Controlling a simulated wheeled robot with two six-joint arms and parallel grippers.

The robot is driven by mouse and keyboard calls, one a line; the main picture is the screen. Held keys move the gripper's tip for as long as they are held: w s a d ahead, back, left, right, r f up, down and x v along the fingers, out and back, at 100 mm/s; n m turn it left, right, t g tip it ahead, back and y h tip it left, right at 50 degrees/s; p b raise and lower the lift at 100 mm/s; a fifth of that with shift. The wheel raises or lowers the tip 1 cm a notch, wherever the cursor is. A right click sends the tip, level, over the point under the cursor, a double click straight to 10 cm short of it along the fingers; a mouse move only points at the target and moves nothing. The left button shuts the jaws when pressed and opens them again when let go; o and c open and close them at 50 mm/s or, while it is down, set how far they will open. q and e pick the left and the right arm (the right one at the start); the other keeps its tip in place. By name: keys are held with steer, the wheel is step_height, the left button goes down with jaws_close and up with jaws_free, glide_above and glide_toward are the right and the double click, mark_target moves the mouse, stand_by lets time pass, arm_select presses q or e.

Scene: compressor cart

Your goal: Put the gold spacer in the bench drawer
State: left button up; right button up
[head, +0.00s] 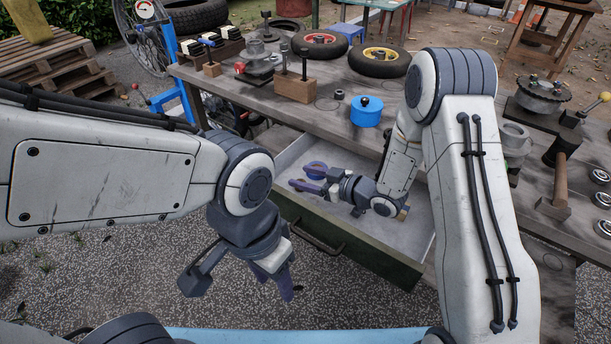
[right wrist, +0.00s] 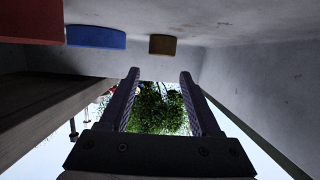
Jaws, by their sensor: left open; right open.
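In the right wrist view, which is upside down, a small gold piece (right wrist: 162,45), which looks like the gold spacer, sits on the drawer floor beyond my fingertips. It stands apart from my fingers. In the head view I cannot make it out; my right gripper may cover it. The bench drawer (head: 408,250) is pulled out, with a pale inside and dark green front. My right gripper (head: 301,176) is inside the drawer, open and empty, pointing left. My left gripper (head: 240,285) is open and empty in front of the drawer, hanging downward.
A blue round piece (right wrist: 95,37) and a red piece (right wrist: 30,20) also lie in the drawer. The bench top (head: 325,95) above holds a blue canister (head: 367,112), wheels (head: 380,62), a wooden block (head: 296,87) and a mallet (head: 560,190).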

steer(key=shift+s+a+p, duration=0.1)
steer(key=shift+s+p, duration=0.1)
steer(key=shift+p, duration=0.1)
steer(key=v, duration=0.4)
steer(key=p+v, duration=0.1)
steer(key=v, duration=0.6)
steer(key=shift+d+r+p, duration=0.35)
steer(key=shift+d+r, duration=0.05)
steer(key=h, duration=0.1)
steer(key=w+a+h, duration=0.1)
steer(key=shift+w+g+h, duration=0.1)
steer(key=shift+g+h, duration=0.2)
steer(key=shift+w+a+r+h, duration=0.1)
steer(key=shift+h, duration=0.4)
steer(key=shift+w+a+r+h, duration=0.1)
steer(key=shift+w+h, duration=0.05)
steer(key=shift+h, duration=0.35)
steer(key=s+a+r+m+g+h, duration=0.1)
steer(key=s+r+g+h, duration=0.2)
steer(key=s, duration=1)
steer(key=s+a+r+m+g+h, duration=0.2)
steer(key=s+r+g, duration=0.3)
steer(key=s, duration=0.9)
steer(key=shift+s+r+h, duration=0.25)
steer(key=shift+r+h, duration=0.2)
steer(key=shift+h, duration=0.15)
steer(key=shift+a, duration=0.1)
